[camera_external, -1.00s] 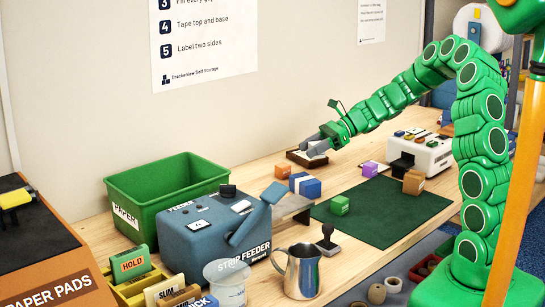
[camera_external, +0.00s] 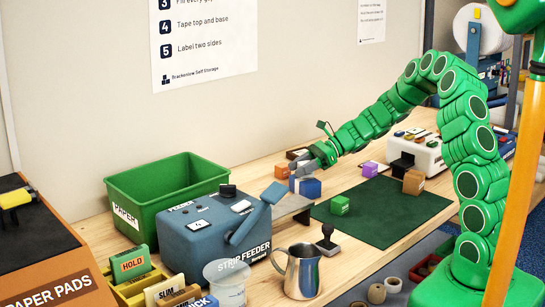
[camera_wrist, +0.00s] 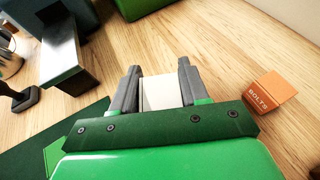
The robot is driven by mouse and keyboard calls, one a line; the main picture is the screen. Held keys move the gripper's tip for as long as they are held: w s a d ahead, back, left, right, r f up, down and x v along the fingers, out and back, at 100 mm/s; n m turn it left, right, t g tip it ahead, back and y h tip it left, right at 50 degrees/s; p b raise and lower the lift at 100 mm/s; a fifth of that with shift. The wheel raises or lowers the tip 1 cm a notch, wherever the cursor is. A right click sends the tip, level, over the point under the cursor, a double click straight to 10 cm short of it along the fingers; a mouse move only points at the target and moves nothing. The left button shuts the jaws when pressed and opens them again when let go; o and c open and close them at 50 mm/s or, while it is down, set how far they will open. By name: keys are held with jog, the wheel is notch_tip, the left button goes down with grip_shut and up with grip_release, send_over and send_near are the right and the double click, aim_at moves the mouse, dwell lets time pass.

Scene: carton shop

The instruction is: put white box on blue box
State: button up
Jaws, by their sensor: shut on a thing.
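The white box (camera_wrist: 160,93) is held between the two fingers of my gripper (camera_wrist: 158,88) in the wrist view. In the external view my gripper (camera_external: 307,163) is low over the blue box (camera_external: 312,188), which sits on the wooden bench beside the strip feeder. The fingers hide most of the white box there, and I cannot tell whether it touches the blue box. The blue box is hidden in the wrist view.
An orange box (camera_wrist: 270,97) is close to the right of my gripper in the wrist view; it also shows in the external view (camera_external: 282,171). The strip feeder (camera_external: 210,225) and green paper bin (camera_external: 165,190) stand left. A green box (camera_external: 340,205) rests on the dark green mat (camera_external: 385,212).

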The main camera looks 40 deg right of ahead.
jog(key=shift+f, duration=0.3)
jog(key=shift+f, duration=0.1)
jog(key=o, duration=1.1)
jog(key=shift+c, duration=0.2)
